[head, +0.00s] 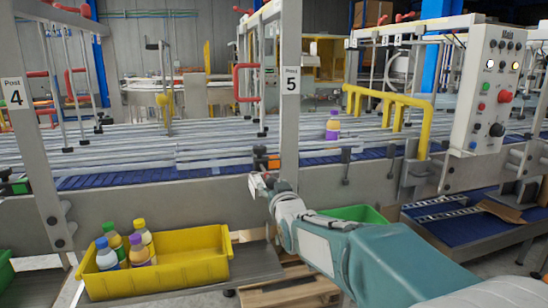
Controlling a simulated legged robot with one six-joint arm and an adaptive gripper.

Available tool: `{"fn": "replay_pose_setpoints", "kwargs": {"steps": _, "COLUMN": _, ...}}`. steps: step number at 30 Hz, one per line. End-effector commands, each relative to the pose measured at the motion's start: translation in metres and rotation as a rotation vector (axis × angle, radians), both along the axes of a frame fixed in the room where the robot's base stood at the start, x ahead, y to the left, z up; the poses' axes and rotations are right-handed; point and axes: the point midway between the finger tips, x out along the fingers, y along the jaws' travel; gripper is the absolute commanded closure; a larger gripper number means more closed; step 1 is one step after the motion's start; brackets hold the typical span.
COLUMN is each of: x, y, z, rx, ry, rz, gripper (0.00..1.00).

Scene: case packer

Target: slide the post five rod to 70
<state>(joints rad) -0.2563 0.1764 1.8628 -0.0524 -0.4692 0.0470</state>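The post labelled "Post 5" (290,100) stands upright at the conveyor's near side, a little right of centre. A small black and orange clamp (266,160) sits at its left side, at the height of the conveyor rails. Which bar here is the post five rod I cannot make out clearly, and no scale or number 70 is legible. My gripper (260,181) is just below the clamp, in front of the conveyor's side frame. It appears apart from the clamp. Its fingers are too small to show whether they are open or shut.
A yellow bin (190,262) with several bottles sits low at left; a green bin (352,214) is partly behind my arm. A control panel (490,85) and yellow guard rail (388,100) are at right. The "Post 4" post (30,150) is at left.

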Motion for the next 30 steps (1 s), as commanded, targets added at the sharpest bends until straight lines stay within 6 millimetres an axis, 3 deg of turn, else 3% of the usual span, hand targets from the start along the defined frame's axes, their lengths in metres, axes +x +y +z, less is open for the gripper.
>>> {"fn": "replay_pose_setpoints", "kwargs": {"steps": 1, "x": -0.0001, "y": 0.0, "z": 0.0, "rx": 0.0, "ry": 0.0, "rz": 0.0, "gripper": 0.66}}
{"fn": "replay_pose_setpoints", "kwargs": {"steps": 3, "x": -0.0001, "y": 0.0, "z": 0.0, "rx": 0.0, "ry": 0.0, "rz": 0.0, "gripper": 0.97}}
{"fn": "replay_pose_setpoints", "kwargs": {"steps": 30, "x": 0.008, "y": 0.003, "z": -0.0006, "rx": -0.001, "ry": 0.001, "rz": 0.001, "gripper": 0.96}}
